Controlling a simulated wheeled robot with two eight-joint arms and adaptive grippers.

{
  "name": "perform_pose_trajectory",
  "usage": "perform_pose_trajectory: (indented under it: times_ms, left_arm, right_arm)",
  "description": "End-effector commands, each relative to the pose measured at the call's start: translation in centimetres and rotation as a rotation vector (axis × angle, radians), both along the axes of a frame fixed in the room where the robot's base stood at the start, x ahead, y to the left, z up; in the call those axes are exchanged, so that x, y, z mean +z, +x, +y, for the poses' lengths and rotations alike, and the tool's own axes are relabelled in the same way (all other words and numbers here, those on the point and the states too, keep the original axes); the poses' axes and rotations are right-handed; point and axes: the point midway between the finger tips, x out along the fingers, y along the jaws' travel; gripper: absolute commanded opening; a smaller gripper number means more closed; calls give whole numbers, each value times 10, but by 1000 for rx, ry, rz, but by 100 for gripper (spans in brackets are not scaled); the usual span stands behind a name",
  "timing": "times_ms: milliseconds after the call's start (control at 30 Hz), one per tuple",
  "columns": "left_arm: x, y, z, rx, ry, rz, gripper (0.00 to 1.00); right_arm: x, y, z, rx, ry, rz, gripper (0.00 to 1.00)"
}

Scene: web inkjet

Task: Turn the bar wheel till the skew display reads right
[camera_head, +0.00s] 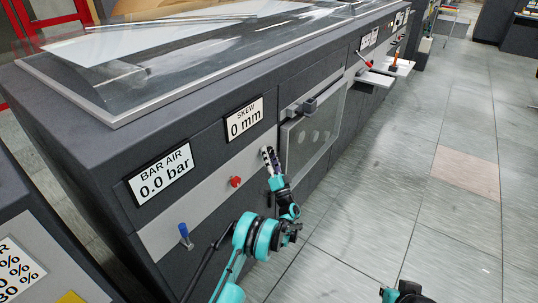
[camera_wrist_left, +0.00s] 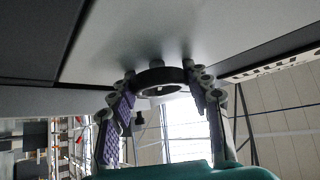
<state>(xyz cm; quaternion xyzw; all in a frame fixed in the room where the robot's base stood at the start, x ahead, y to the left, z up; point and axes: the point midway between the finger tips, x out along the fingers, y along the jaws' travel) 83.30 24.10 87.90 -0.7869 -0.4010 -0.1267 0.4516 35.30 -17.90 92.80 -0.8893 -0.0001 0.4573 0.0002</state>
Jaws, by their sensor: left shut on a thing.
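The skew display (camera_head: 245,119) on the machine's side reads "0 mm". My left gripper (camera_head: 270,160) is at the light grey panel strip below and right of that display. In the left wrist view, the bar wheel (camera_wrist_left: 160,76) is a dark round wheel on the panel, between the two fingers of my left gripper (camera_wrist_left: 165,88). The fingers are shut on its rim from both sides. In the head view the gripper hides the wheel.
The bar air display (camera_head: 160,174) reads "0.0 bar". A red knob (camera_head: 236,181) and a blue lever (camera_head: 185,236) stick out of the strip left of my gripper. A windowed door (camera_head: 313,135) is to the right. The tiled floor (camera_head: 400,190) beside the machine is clear.

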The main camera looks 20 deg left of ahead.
Motion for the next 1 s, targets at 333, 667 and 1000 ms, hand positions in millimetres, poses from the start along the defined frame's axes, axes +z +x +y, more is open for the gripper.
perform_pose_trajectory:
  times_ms: [333, 667, 1000]
  left_arm:
    - [-1, 0, 1, 0, -18, -43, 20]
    - [-1, 0, 1, 1, -18, -42, 59]
    - [0, 0, 0, 1, -16, -42, 70]
  right_arm:
    - [0, 0, 0, 0, 0, 0, 0]
    - [0, 0, 0, 0, 0, 0, 0]
    - [0, 0, 0, 0, 0, 0, 0]
